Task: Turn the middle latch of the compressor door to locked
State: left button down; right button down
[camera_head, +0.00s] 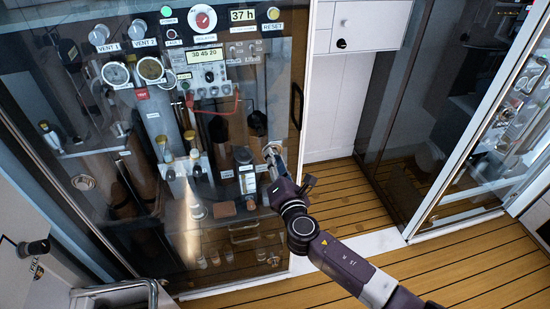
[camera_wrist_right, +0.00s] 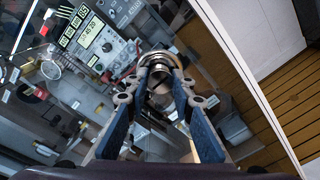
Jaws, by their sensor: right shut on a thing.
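The compressor door (camera_head: 225,245) is a large glass panel in front of gauges and instruments, and it looks closed. My right gripper (camera_head: 272,153) reaches its right edge, about halfway up. In the right wrist view my right gripper (camera_wrist_right: 159,75) has its two fingers on either side of a round metal latch (camera_wrist_right: 158,88) and is shut on it. This appears to be the middle latch. In the head view the gripper mostly covers the latch, and I cannot tell its turn angle. My left gripper is in neither view.
A black door handle (camera_head: 296,103) stands just above my right gripper. White cabinets (camera_head: 335,100) and another glass door (camera_head: 470,150) are to the right. The wooden floor (camera_head: 350,200) between them is clear. A metal rail (camera_head: 115,287) is at the lower left.

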jog(key=shift+f+n, duration=0.2)
jog(key=shift+n, duration=0.1)
jog(key=c, duration=1.7)
grip_release()
jog(key=shift+r, duration=0.1)
jog(key=shift+o, duration=0.2)
jog(key=v, duration=1.2)
